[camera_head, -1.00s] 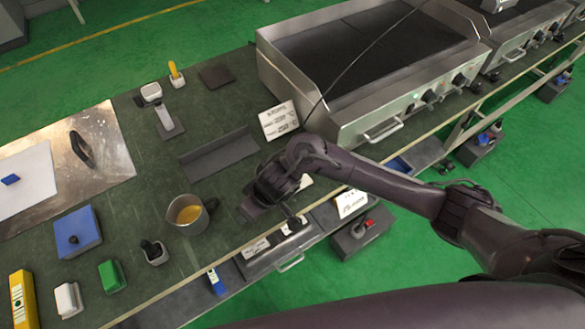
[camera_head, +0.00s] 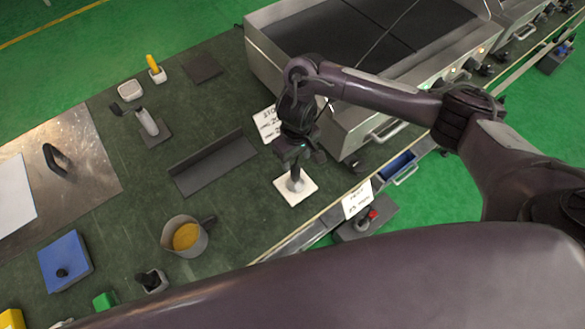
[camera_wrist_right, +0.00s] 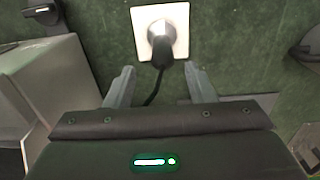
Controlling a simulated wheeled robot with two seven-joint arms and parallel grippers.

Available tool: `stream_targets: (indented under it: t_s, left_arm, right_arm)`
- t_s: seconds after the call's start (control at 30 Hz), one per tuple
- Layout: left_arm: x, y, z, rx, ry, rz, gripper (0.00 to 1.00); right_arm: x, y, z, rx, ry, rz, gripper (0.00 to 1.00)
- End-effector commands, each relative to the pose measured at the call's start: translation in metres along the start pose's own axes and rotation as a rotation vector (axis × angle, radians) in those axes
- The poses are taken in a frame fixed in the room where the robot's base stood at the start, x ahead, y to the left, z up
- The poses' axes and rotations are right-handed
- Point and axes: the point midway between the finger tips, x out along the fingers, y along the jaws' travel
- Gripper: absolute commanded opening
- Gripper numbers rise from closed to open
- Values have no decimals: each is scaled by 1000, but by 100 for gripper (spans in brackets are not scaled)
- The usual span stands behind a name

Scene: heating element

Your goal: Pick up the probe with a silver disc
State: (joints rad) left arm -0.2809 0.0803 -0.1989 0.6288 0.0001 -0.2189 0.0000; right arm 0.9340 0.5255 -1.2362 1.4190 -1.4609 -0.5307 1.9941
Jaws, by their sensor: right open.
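The probe (camera_head: 296,182) stands on a white square pad (camera_head: 290,197) near the front edge of the green bench, partly hidden by my gripper. In the right wrist view the probe (camera_wrist_right: 160,36) shows a silver rounded part, a black end pointing towards me and a black cable running down between my fingers. My right gripper (camera_head: 292,157) is over the probe and points down at it. In the right wrist view its two fingers (camera_wrist_right: 159,82) are apart, either side of the cable, with nothing clamped. My left gripper is not in view.
A large steel griddle (camera_head: 350,130) stands right of my gripper. A dark angled plate (camera_head: 213,163) and a beaker of yellow liquid (camera_head: 187,236) lie to the left. A white printed card (camera_head: 268,124) stands behind. A second card (camera_head: 357,199) is at the front edge.

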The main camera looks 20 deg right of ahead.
Motion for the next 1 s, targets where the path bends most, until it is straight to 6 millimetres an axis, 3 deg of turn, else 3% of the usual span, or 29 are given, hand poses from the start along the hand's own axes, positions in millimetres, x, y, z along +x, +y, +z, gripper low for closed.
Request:
stream_targets:
  t_s: [0.03, 0.13, 0.3, 0.5, 0.77, 1.0]
  left_arm:
    - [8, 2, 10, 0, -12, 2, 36]
    - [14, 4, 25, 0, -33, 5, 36]
    - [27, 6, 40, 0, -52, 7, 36]
    - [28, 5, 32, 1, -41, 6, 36]
    - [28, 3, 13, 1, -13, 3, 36]
    - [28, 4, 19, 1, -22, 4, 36]
  right_arm:
    - [12, -1, 1, 1, -3, -2, 50]
    - [23, -2, 1, 0, -2, -3, 50]
    - [48, -3, 2, 0, -3, -2, 50]
    - [66, -3, 1, -1, 0, -2, 50]
    - [68, -2, 0, -2, 1, -1, 50]
    - [68, -2, 0, -2, 1, -1, 18]
